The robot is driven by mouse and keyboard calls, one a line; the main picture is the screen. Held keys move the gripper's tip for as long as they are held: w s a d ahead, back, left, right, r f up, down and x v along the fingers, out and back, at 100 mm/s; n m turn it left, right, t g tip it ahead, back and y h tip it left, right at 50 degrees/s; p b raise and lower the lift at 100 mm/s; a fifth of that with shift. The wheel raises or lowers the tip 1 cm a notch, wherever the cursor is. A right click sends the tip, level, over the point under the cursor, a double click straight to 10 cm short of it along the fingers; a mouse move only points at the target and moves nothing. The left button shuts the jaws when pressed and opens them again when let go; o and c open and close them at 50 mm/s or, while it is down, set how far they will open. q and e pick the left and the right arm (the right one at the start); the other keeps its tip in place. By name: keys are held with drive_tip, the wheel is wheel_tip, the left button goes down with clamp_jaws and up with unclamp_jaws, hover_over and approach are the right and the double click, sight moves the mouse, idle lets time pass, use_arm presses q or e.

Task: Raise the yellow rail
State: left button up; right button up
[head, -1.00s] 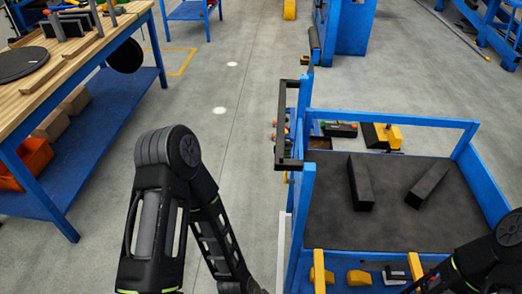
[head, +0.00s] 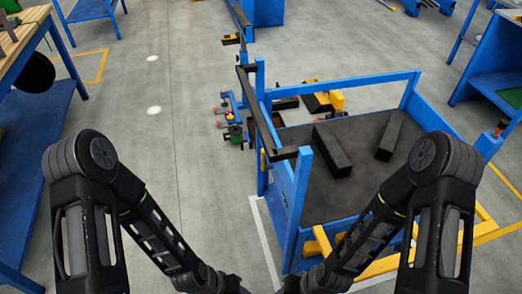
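A yellow rail (head: 380,266) runs along the near side of the blue cart (head: 292,215), low in the head view. My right arm crosses in front of it and hides part of it. A short yellow piece (head: 322,241) stands at the cart's near left corner. Both my arms reach down to the bottom middle of the picture, the left one left of the cart and the right one across its near side. Both grippers lie below the picture edge, so I cannot see their fingers or whether they touch the rail.
Two black blocks (head: 331,150) (head: 391,136) lie on the cart's dark bed (head: 365,160). A black bar (head: 262,122) runs along the cart's left side, with small parts beyond it. A workbench (head: 25,45) stands at left. The grey floor (head: 180,150) between them is clear.

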use_arm(q)
drive_tip(key=o, duration=0.6)
